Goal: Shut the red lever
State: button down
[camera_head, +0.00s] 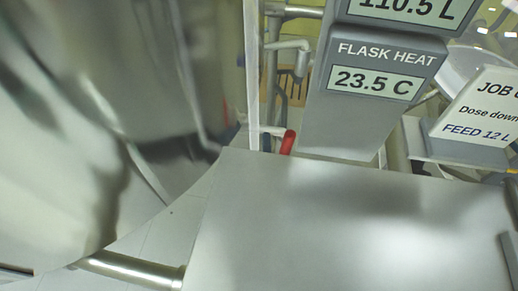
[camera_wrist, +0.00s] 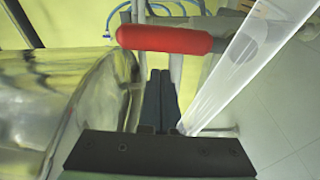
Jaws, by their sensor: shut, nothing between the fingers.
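The red lever (camera_head: 288,142) shows in the head view as a short red grip, tilted steeply, below and left of the flask heat display. In the wrist view the red lever (camera_wrist: 165,39) lies nearly level across the upper middle, its rounded grip running from left to right. My gripper (camera_wrist: 160,72) is shut and empty, its dark fingers pointing up the picture toward the grip. The fingertips appear just below the grip in the picture; I cannot tell whether they touch it. The lever's pivot is not clearly seen. I cannot make out my gripper in the head view.
A shiny metal vessel (camera_wrist: 60,105) stands close left of my fingers, and a pale translucent bar (camera_wrist: 240,62) slants close on their right. In the head view, the flask heat display (camera_head: 376,80) and a job card (camera_head: 478,115) are at the upper right.

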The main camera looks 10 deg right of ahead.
aim_at(287, 148)
jog(key=shift+s+d+p, duration=0.4)
jog(key=shift+s+d, duration=0.25)
jog(key=shift+d, duration=0.35)
jog(key=shift+s+d+m, duration=0.2)
jog(key=shift+d+m, duration=0.3)
jog(key=shift+m, duration=0.2)
jog(key=shift+s+d+m+t, duration=0.3)
jog(key=shift+d+m, duration=0.25)
jog(key=shift+m, duration=0.35)
jog(key=s+d+f+m+h+b, duration=0.2)
jog(key=d+f+m, duration=0.4)
jog(key=m, duration=1)
jog(key=shift+s+d+h+b, duration=0.35)
jog(key=shift+h+b, duration=0.55)
jog(key=shift+b, duration=0.3)
jog(key=shift+f, duration=0.15)
